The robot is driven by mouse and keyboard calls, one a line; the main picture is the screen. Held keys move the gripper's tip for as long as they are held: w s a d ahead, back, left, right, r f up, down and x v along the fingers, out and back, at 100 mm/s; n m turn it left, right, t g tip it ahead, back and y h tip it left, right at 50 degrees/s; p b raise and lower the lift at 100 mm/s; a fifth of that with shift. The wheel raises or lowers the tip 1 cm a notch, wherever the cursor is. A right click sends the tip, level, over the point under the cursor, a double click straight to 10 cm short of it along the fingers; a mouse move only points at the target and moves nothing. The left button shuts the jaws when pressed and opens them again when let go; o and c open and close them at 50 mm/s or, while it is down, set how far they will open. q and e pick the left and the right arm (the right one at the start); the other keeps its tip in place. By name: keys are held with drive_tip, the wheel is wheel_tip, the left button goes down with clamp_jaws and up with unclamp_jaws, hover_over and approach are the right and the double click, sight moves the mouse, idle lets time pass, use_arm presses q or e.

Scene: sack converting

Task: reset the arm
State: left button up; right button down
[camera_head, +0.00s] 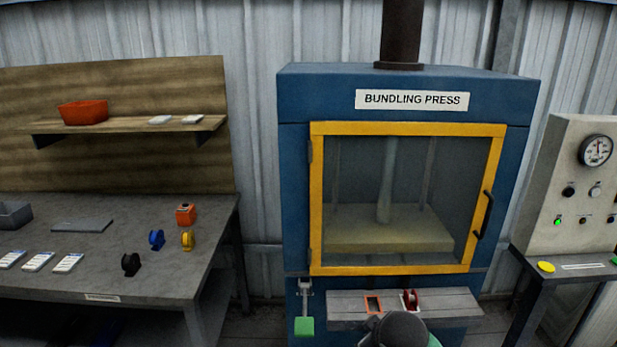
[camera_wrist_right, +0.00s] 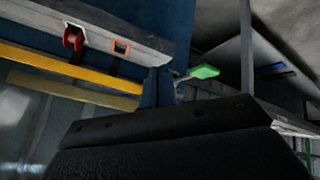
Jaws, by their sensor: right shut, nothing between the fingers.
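My right gripper (camera_wrist_right: 175,140) shows as a large black body across the lower part of the right wrist view. It is shut, with nothing held. A dark rounded part of my own arm shows at the bottom edge of the head view, in front of the press's ledge. My left gripper is in neither view. The blue bundling press (camera_head: 400,95) stands in front of me, its yellow-framed door (camera_head: 408,270) shut.
A narrow ledge (camera_head: 450,303) under the press holds an orange frame (camera_head: 373,305) and a red reel (camera_head: 411,299). A green-ended lever (camera_head: 304,326) hangs beside it. A workbench (camera_head: 95,210) with tape reels stands left, a control panel (camera_head: 570,180) right.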

drive_tip(key=s+f+m+g, duration=0.2)
drive_tip(key=s+f, duration=0.4)
drive_tip(key=s, duration=0.4)
drive_tip(key=s+f+m+g, duration=0.2)
drive_tip(key=s+f, duration=0.3)
drive_tip(key=s, duration=0.6)
drive_tip(key=s+f+m+g, duration=0.1)
drive_tip(key=s+f+m, duration=0.1)
drive_tip(key=s+f, duration=0.4)
drive_tip(key=s, duration=0.4)
drive_tip(key=shift+s+f+g, duration=0.25)
drive_tip(key=shift+f+g, duration=0.1)
drive_tip(key=shift+g, duration=0.05)
